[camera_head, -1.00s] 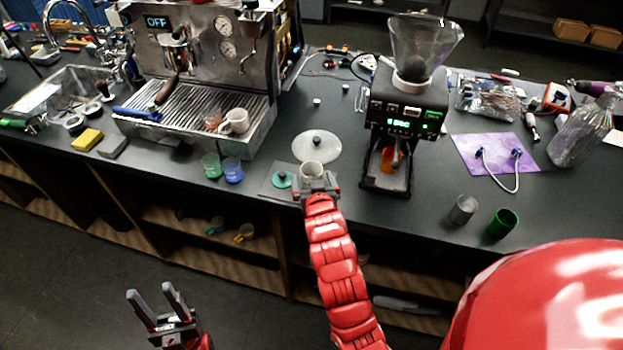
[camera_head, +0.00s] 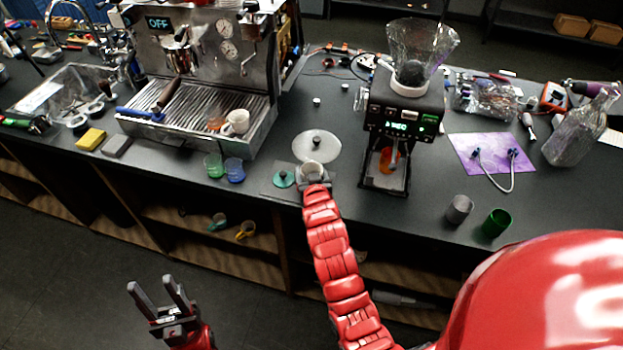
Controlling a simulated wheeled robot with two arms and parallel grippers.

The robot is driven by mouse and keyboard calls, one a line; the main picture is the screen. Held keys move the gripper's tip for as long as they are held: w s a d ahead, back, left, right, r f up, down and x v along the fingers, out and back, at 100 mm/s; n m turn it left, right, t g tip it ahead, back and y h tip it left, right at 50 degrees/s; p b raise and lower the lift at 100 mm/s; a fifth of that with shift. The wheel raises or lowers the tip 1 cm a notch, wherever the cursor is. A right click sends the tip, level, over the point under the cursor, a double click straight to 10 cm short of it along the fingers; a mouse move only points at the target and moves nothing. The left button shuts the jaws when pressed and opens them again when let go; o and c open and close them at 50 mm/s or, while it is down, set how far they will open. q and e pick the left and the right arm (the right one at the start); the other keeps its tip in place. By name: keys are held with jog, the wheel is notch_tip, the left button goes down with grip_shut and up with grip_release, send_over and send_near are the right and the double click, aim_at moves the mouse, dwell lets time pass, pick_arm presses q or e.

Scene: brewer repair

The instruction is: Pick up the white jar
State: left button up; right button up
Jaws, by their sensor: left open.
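The white jar (camera_head: 312,168) stands on the counter beside the green-knobbed disc and in front of the large clear round lid. My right gripper (camera_head: 313,175) is at the jar, with its arm reaching up from the bottom of the picture. The gripper hides the jar's lower part, and I cannot tell whether its fingers touch the jar. My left gripper (camera_head: 150,283) is open and empty, low at the bottom left, in front of the counter and away from the jar.
The clear round lid (camera_head: 317,146) lies just behind the jar. The green-knobbed disc (camera_head: 283,178) lies to its left. The black grinder (camera_head: 403,125) stands close on the right. Green (camera_head: 213,165) and blue (camera_head: 234,170) cups stand further left. The counter's front edge is near.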

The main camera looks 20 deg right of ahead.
jog(key=c, duration=0.8)
